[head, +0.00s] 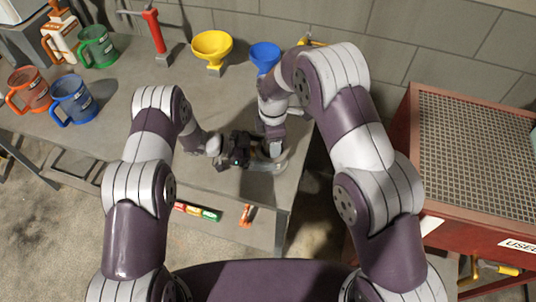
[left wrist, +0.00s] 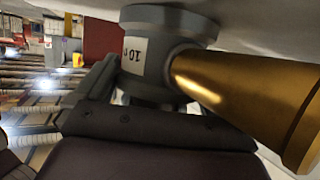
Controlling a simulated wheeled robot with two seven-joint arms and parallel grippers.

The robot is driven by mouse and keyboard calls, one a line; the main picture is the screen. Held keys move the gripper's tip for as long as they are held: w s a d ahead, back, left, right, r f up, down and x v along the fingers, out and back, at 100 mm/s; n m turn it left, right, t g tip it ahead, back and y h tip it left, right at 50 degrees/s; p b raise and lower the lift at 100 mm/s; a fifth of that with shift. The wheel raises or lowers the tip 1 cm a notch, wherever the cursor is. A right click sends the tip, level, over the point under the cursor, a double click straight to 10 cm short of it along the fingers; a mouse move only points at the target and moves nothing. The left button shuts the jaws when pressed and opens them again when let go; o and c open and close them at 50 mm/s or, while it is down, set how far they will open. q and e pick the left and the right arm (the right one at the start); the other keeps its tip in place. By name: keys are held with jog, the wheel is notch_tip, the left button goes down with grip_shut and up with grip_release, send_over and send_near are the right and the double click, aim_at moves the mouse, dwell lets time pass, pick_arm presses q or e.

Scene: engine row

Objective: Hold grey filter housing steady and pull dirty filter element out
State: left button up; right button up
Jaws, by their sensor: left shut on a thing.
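The grey filter housing (left wrist: 158,72) fills the middle of the left wrist view, with a white label reading "10". A brass-coloured tapered cylinder (left wrist: 245,92) sticks out from its side to the right. My left gripper (head: 240,157) is shut on the housing, near the right end of the bench in the head view. There the housing is mostly hidden by the grippers. My right gripper (head: 272,148) points down just right of the left one, close to it; its fingers are hidden, so its opening cannot be told. I cannot make out the dirty filter element.
The grey bench (head: 130,115) holds orange and blue jugs (head: 73,97) at left, green and white ones behind, a yellow funnel (head: 212,47) and a blue funnel (head: 264,55) at the back. A red mesh-topped cabinet (head: 475,135) stands right. The bench's middle left is clear.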

jog(key=shift+r, duration=1.75)
jog(key=shift+r, duration=3.75)
pick_arm(q)
jog(key=o, duration=1.5)
jog(key=shift+a, duration=0.1)
jog(key=v, duration=1.2)
jog(key=shift+s, duration=0.1)
pick_arm(e)
jog(key=shift+f, duration=0.1)
